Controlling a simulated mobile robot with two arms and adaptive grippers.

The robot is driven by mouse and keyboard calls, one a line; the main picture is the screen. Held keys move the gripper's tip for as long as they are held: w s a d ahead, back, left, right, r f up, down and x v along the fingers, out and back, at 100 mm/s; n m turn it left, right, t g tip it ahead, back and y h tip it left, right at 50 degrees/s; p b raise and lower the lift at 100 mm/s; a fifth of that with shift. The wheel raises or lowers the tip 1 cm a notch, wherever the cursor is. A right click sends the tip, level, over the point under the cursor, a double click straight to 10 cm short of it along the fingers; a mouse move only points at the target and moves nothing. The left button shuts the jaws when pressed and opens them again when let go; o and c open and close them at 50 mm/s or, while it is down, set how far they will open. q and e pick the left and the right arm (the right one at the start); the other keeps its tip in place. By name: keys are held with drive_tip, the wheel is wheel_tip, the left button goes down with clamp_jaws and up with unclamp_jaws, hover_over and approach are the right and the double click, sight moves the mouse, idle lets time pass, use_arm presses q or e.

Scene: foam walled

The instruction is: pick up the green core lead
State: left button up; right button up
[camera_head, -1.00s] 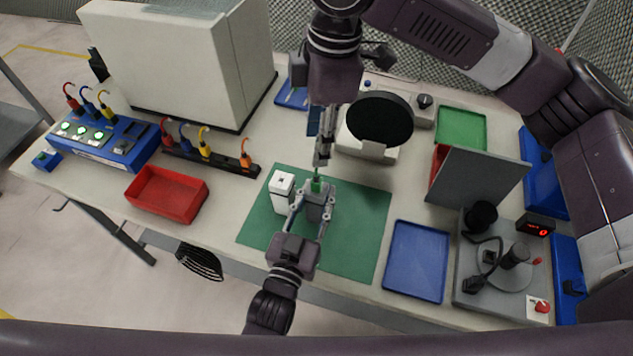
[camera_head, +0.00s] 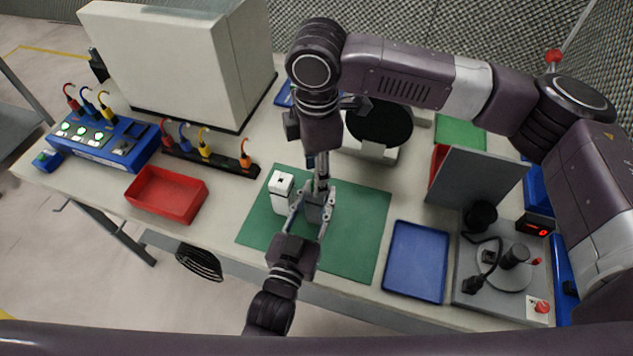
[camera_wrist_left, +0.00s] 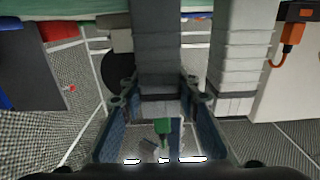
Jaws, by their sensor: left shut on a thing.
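The green core lead shows as a small green piece (camera_wrist_left: 163,130) in the left wrist view, by the end of the grey block (camera_wrist_left: 160,60). In the head view it is hidden behind my right gripper. My left gripper (camera_head: 312,212) is shut on the grey block (camera_head: 313,208), which stands on the green mat (camera_head: 358,235). My right gripper (camera_head: 321,184) points down at the top of that block. Its fingers look close together, but I cannot tell whether they hold the lead.
A white block (camera_head: 281,190) stands just left of the grey block. A red tray (camera_head: 166,194) lies to the left, a blue tray (camera_head: 417,262) to the right. A rack with coloured plugs (camera_head: 205,155) is behind.

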drive_tip(key=shift+f, duration=0.6)
drive_tip(key=c, duration=1)
drive_tip(key=shift+r, duration=0.1)
wheel_tip(320, 180, up, 10)
drive_tip(key=shift+f, duration=0.1)
use_arm(q)
drive_tip(key=o, duration=1.3)
